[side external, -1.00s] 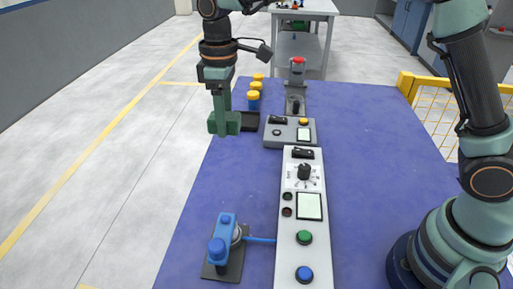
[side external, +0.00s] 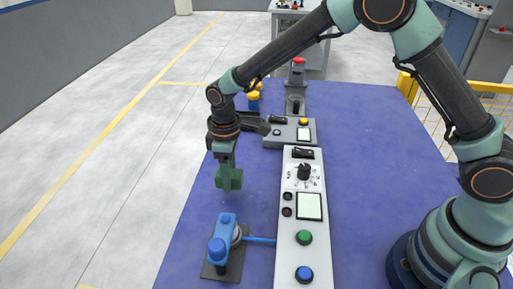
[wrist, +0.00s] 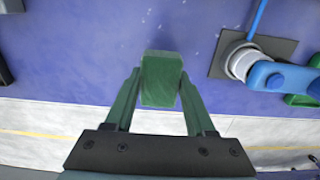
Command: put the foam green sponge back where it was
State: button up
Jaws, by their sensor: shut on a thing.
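The foam green sponge (side external: 229,179) is a green block at the end of my arm. My gripper (side external: 227,163) is shut on it, with the sponge below the fingers, over the left part of the blue table. In the wrist view the sponge (wrist: 161,76) sits between the two green fingertips of my gripper (wrist: 160,88), with blue table around its upper part. It appears to be held above the table, but its exact height cannot be told. No marked spot for the sponge can be made out.
A blue valve-like fixture (side external: 217,250) on a dark plate stands nearer the camera; it also shows in the wrist view (wrist: 268,76). A long grey control panel (side external: 299,236) lies to the right. A smaller control box (side external: 289,136) and yellow-topped cylinders (side external: 253,96) are farther back.

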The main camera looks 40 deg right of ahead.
aim_at(231, 195)
jog(key=shift+f, duration=2.05)
jog(key=o, duration=1.2)
jog(key=shift+f, duration=0.15)
